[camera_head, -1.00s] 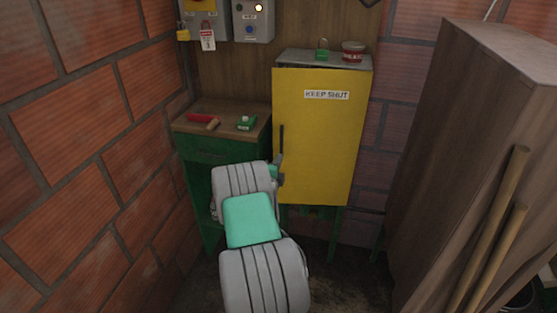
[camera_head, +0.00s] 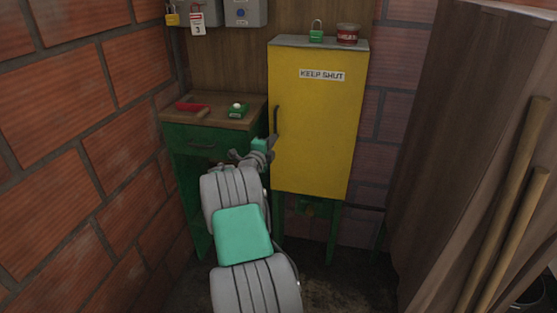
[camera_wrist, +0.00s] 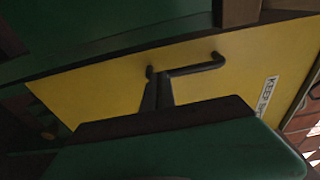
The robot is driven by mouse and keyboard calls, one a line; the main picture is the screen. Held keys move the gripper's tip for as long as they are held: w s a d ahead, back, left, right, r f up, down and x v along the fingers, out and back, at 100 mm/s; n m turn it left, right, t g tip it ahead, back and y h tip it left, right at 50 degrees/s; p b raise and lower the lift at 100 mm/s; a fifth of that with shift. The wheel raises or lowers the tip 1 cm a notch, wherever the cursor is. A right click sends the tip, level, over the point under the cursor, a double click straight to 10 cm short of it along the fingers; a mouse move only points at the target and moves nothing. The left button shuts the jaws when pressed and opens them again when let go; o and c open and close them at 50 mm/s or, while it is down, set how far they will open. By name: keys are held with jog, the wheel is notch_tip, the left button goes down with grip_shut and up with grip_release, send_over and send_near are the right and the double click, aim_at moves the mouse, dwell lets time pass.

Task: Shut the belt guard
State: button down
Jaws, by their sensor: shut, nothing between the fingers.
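The belt guard is a yellow door (camera_head: 318,120) with a "KEEP SHUT" label (camera_head: 322,75) and a black bar handle (camera_head: 276,120) near its left edge. It looks flush with its housing in the head view; I see no clear gap. The door fills the middle of the wrist view (camera_wrist: 110,90), with the handle (camera_wrist: 195,68) across it. My gripper (camera_head: 273,142) is at the door's left edge, by the handle's lower end. In the wrist view my dark fingers (camera_wrist: 156,82) are together and empty, close to the handle; I cannot tell whether they touch it.
A green workbench (camera_head: 215,125) with a red-handled tool (camera_head: 192,107) and a green button box (camera_head: 238,110) stands left of the guard. A padlock (camera_head: 316,33) and a red tin (camera_head: 347,35) sit on top. A wooden cabinet (camera_head: 445,130) and poles (camera_head: 510,220) stand at right.

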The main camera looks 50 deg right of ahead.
jog(key=shift+w+r, duration=0.4)
jog(key=shift+r, duration=0.25)
jog(key=f+b+v, duration=0.1)
jog(key=b+v, duration=0.2)
jog(key=v, duration=1.1)
jog(key=w+a+r+n+t+y+p, duration=0.1)
jog(key=a+r+n+y+p, duration=0.3)
jog(key=a, duration=0.3)
jog(key=a+r+n+y+p, duration=0.2)
jog(key=a+n+p, duration=0.35)
jog(key=a, duration=0.25)
jog(key=w+a+r+n+t+y+p, duration=0.1)
jog(key=a+r+n+y+p, duration=0.3)
jog(key=a, duration=0.3)
jog(key=s+a+r+n+g+y+p, duration=0.1)
jog(key=s+a+r+n+y+p, duration=0.1)
jog(key=s+a+n, duration=0.6)
jog(key=s+a+r+n+g+y+p, duration=0.2)
jog(key=s+a+n+y+p, duration=0.3)
jog(key=a, duration=1.1)
jog(key=s+n+p, duration=0.1)
jog(key=s+n, duration=0.2)
jog(key=n, duration=0.3)
jog(key=shift+a, duration=0.25)
